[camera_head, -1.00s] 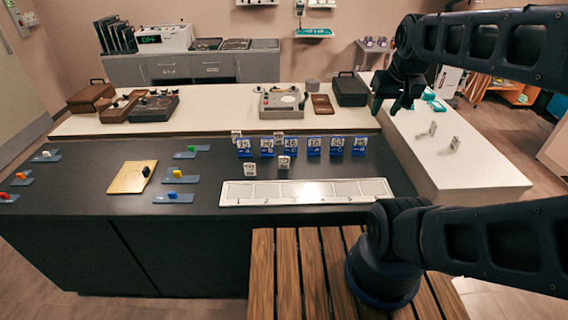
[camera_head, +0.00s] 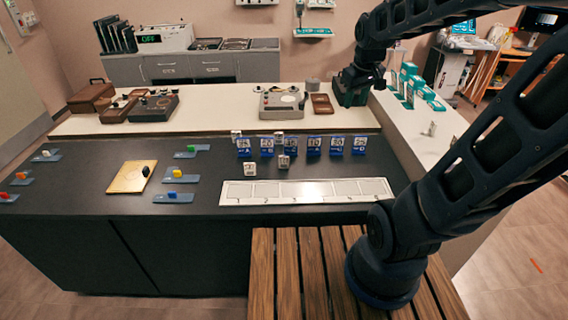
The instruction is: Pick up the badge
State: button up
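I cannot tell for sure which thing is the badge. Several small blue-and-white numbered cards (camera_head: 290,145) stand in a row on the dark counter. Small white tags stand in front of them, one at the left (camera_head: 250,169) and one at the right (camera_head: 284,161). Another small white upright piece (camera_head: 432,129) stands on the right-hand white counter. My gripper (camera_head: 357,90) is at the back right, over or in front of the dark case, apart from the cards and tags. Its fingers are dark and blend with the case, so their opening is unclear.
A long white tray with square cells (camera_head: 306,201) lies on the dark counter (camera_head: 90,195). A gold plate (camera_head: 127,184) with a black piece lies left. Coloured pieces sit on blue-grey plates. Green-and-white boxes (camera_head: 411,82) stand at right. My arm crosses the right side and hides part of the counter.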

jog(key=w+a+f+n+g, duration=0.1)
jog(key=w+a+f+n, duration=0.2)
jog(key=w+a+f, duration=0.3)
jog(key=n+g, duration=0.2)
jog(key=n, duration=0.6)
send_over(284, 168)
jog(key=w, duration=0.1)
notch_tip(284, 168, down, 19)
jog(key=shift+w+d+r, duration=0.1)
jog(key=shift+f+n, duration=0.25)
jog(key=shift+n, duration=0.05)
notch_tip(284, 168, down, 4)
jog(key=shift+f, duration=0.15)
jog(key=shift+s+f, duration=0.15)
jog(key=shift+f, duration=1.5)
jog(key=shift+s+f, duration=0.1)
jog(key=shift+f, duration=1.5)
grip_shut()
